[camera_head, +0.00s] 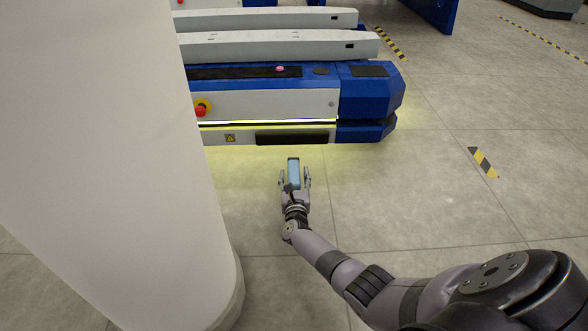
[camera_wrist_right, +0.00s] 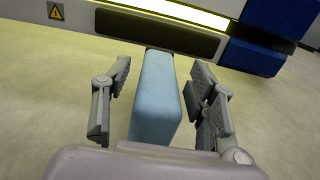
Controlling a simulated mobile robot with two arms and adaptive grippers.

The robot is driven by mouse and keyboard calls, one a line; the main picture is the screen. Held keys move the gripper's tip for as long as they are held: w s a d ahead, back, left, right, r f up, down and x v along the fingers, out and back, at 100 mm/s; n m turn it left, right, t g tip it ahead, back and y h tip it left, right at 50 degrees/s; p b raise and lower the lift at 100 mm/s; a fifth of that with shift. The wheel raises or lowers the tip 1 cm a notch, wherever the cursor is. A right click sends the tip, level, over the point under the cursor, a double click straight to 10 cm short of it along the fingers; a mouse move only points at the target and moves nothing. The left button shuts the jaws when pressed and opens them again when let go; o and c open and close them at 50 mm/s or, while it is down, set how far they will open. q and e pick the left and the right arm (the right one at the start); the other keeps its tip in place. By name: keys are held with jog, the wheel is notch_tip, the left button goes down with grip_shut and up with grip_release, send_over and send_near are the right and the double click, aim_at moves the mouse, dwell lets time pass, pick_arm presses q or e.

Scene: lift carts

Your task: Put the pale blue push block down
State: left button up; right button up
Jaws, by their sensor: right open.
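The pale blue push block (camera_head: 294,174) is in front of the lift cart's lower side, with a dark far end. My right gripper (camera_head: 294,180) is open around it, one finger on each side. In the right wrist view the block (camera_wrist_right: 157,98) stands between the fingers of the right gripper (camera_wrist_right: 160,105), with a visible gap on both sides near the tips. I cannot tell whether the block rests on the floor or touches the cart. My left gripper is not in view.
The blue and white lift cart (camera_head: 268,104) stands just beyond the block, with a red button (camera_head: 200,110) on its side and a yellow glow beneath. Grey tiled floor (camera_head: 420,190) is free to the right. A black and yellow floor marking (camera_head: 483,162) lies there.

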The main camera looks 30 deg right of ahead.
aim_at(295, 185)
jog(key=p+v, duration=0.2)
jog(key=v, duration=0.2)
jog(key=shift+s+r, duration=0.1)
jog(key=shift+r, duration=0.1)
jog(key=shift+s+a+f, duration=0.1)
jog(key=shift+s+a, duration=0.2)
jog(key=shift+s, duration=0.05)
